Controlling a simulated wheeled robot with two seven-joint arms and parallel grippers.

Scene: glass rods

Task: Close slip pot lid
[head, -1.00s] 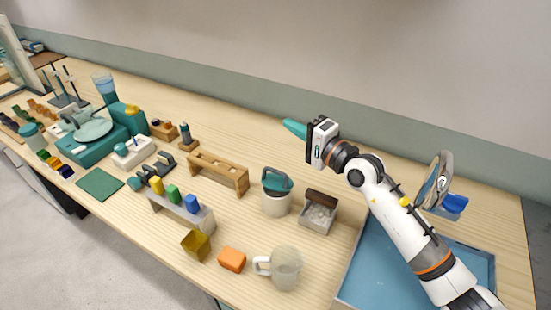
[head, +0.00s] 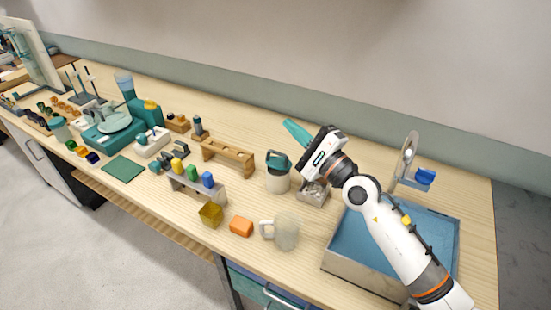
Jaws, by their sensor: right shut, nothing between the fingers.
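The slip pot (head: 277,183) is a small cream pot standing near the middle of the table. Its teal lid (head: 279,162) is at the top of the pot and looks raised and tilted; how far it stands open is hard to tell. My right gripper (head: 291,128) has long teal fingers, which are shut and empty. They point up and left, above and behind the lid in the picture, apart from it. My left gripper is not in view.
A pale mug (head: 286,233) and an orange block (head: 241,226) stand in front of the pot. A wooden rack (head: 228,153) is to its left. A small grey box (head: 311,197) is partly hidden by my wrist. A blue tray (head: 345,262) lies right.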

